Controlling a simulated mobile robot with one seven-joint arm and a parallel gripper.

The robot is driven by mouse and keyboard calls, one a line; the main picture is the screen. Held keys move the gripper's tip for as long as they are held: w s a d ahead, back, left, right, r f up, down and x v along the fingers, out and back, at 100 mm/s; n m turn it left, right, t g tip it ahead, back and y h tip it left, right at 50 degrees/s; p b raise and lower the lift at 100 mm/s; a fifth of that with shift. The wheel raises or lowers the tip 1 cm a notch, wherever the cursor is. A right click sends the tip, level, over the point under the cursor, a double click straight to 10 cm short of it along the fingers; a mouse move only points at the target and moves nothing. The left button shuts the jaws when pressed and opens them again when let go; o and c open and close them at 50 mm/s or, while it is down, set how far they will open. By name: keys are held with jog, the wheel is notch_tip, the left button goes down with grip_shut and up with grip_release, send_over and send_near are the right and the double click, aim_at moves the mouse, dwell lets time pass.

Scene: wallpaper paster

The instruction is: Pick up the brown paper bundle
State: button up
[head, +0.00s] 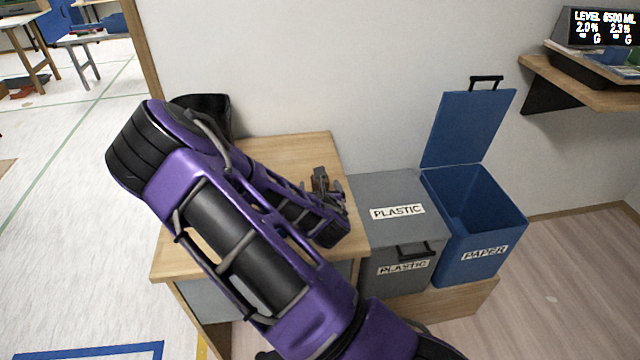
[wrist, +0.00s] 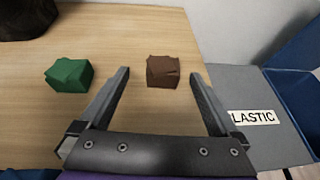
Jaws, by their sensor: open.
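The brown paper bundle (wrist: 163,71) lies on the wooden table (wrist: 140,30) in the wrist view, a small crumpled block. My gripper (wrist: 160,80) is open, with one finger to the left of the bundle and the other to its right. The bundle shows between the fingertips with a gap on both sides; I cannot tell how high the fingers are above the table. In the head view my purple arm reaches over the table, and my gripper (head: 325,185) is near its right edge. The bundle is hidden there.
A green bundle (wrist: 69,75) lies left of my gripper. A dark container (wrist: 27,18) stands at the table's far left. Right of the table are a closed grey plastic bin (head: 385,240) and an open blue paper bin (head: 485,245). A wall stands behind.

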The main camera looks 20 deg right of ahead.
jog(key=x, duration=0.4)
jog(key=shift+w+d, duration=0.3)
jog(key=shift+d, duration=0.1)
